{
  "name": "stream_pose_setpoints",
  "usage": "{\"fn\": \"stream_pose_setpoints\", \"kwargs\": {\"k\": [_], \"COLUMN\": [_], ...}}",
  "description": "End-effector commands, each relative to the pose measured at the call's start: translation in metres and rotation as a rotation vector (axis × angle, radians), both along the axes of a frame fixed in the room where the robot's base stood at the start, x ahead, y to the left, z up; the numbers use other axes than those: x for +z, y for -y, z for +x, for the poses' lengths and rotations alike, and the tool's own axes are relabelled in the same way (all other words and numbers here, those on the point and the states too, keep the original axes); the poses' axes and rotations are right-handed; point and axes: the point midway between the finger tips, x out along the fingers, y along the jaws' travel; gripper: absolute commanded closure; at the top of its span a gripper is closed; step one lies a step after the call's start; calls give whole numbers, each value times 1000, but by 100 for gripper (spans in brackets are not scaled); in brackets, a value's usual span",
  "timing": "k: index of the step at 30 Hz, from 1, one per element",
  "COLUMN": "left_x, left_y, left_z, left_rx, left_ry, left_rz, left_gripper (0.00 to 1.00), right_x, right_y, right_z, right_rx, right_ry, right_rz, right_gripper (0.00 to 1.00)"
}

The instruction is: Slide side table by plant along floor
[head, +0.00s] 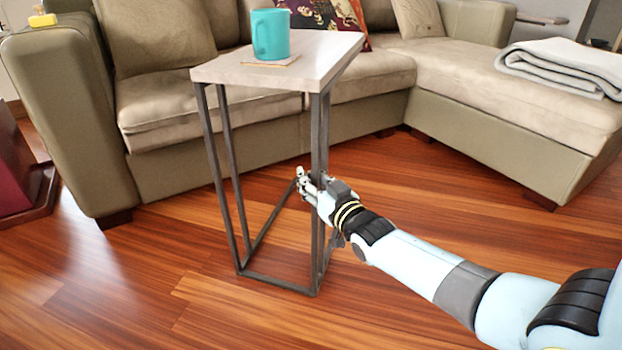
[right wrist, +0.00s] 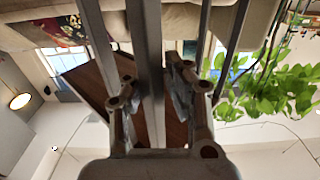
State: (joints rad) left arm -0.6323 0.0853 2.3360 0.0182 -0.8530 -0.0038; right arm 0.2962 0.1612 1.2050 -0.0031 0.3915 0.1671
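The side table (head: 296,50) stands upright on the wood floor in front of the sofa in the head view. It has a pale wood top and a dark metal frame. My right gripper (head: 306,186) is at the table's near right leg, about halfway up. In the right wrist view a metal leg (right wrist: 147,45) passes between the two fingers of the right gripper (right wrist: 152,98). The fingers are apart, with brown showing beside the leg, so they look open around it. The green plant (right wrist: 265,92) shows at the right of that view. My left gripper is not in view.
A teal mug (head: 270,35) stands on the tabletop on a coaster (head: 271,62). The beige sofa (head: 165,107) is close behind the table. A grey blanket (head: 565,66) lies on its chaise. The floor (head: 130,290) is clear at the front left.

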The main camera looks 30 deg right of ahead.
Motion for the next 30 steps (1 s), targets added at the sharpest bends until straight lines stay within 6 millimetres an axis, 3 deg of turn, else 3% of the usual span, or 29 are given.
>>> {"fn": "stream_pose_setpoints", "kwargs": {"k": [5, 15, 30], "left_x": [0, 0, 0], "left_y": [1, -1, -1], "left_z": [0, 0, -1], "left_rx": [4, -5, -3], "left_ry": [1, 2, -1], "left_rz": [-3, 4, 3], "left_gripper": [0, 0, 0], "right_x": [1, 0, -1], "right_y": [1, 2, 1], "right_z": [0, -6, -100], "right_rx": [0, -1, 2], "right_ry": [1, -1, -2], "right_rz": [-1, -2, -2], "right_gripper": [67, 67, 67]}}
